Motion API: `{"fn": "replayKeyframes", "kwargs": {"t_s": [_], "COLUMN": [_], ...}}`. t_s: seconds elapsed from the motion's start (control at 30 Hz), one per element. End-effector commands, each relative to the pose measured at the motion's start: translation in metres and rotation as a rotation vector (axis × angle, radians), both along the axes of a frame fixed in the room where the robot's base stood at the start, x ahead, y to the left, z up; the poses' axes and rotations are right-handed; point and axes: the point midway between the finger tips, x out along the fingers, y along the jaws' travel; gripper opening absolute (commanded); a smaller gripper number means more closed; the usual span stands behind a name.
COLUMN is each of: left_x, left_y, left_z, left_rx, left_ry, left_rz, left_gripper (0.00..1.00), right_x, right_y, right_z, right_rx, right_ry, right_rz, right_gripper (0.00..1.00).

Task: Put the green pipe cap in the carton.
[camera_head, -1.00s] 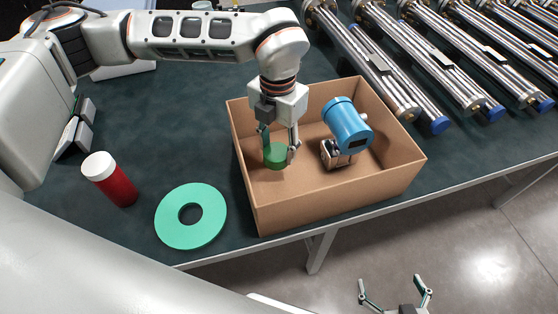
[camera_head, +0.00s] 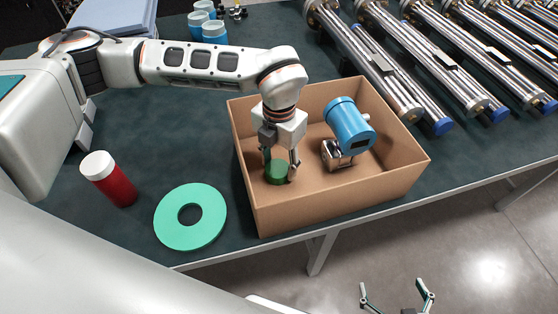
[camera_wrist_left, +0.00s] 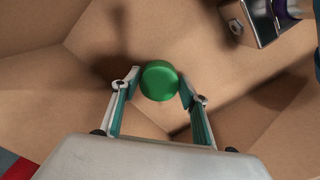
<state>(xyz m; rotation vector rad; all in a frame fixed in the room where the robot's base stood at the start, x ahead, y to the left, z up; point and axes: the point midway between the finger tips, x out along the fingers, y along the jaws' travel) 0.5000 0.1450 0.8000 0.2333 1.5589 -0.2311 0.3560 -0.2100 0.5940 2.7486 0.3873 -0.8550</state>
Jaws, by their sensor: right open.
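The green pipe cap (camera_head: 278,173) is inside the open cardboard carton (camera_head: 335,197), in its left part. My left gripper (camera_head: 281,169) reaches down into the carton with one finger on each side of the cap. In the left wrist view the round cap (camera_wrist_left: 159,81) sits between the fingertips of the left gripper (camera_wrist_left: 159,80), which appear shut on it. The cap is low, close to the carton floor; whether it touches the floor is hard to tell. My right gripper (camera_head: 398,299) is open and empty at the bottom edge, away from the carton.
A blue transmitter (camera_head: 349,124) with a metal base stands in the carton, right of the cap. A green ring (camera_head: 171,230) and a red bottle with white lid (camera_head: 109,178) are left of the carton. Steel tube assemblies (camera_head: 400,65) lie at the back right.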

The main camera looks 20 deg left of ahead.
Motion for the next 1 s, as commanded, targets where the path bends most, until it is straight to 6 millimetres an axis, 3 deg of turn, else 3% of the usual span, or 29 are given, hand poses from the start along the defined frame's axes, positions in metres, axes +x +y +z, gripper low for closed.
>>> {"fn": "replayKeyframes", "kwargs": {"t_s": [0.47,1.0], "left_x": [0.0,0.001], "left_y": [0.0,0.0], "left_z": [0.006,0.104], "left_rx": [0.0,0.0], "left_ry": [-0.001,-0.004], "left_rz": [0.0,0.0], "left_gripper": [0.58,0.58], "right_x": [0.0,0.006], "right_y": [0.0,0.003], "right_z": [-0.001,0.011], "right_rx": [0.0,0.011], "right_ry": [0.002,-0.01], "right_rz": [0.001,0.0], "right_gripper": [0.94,0.94]}}
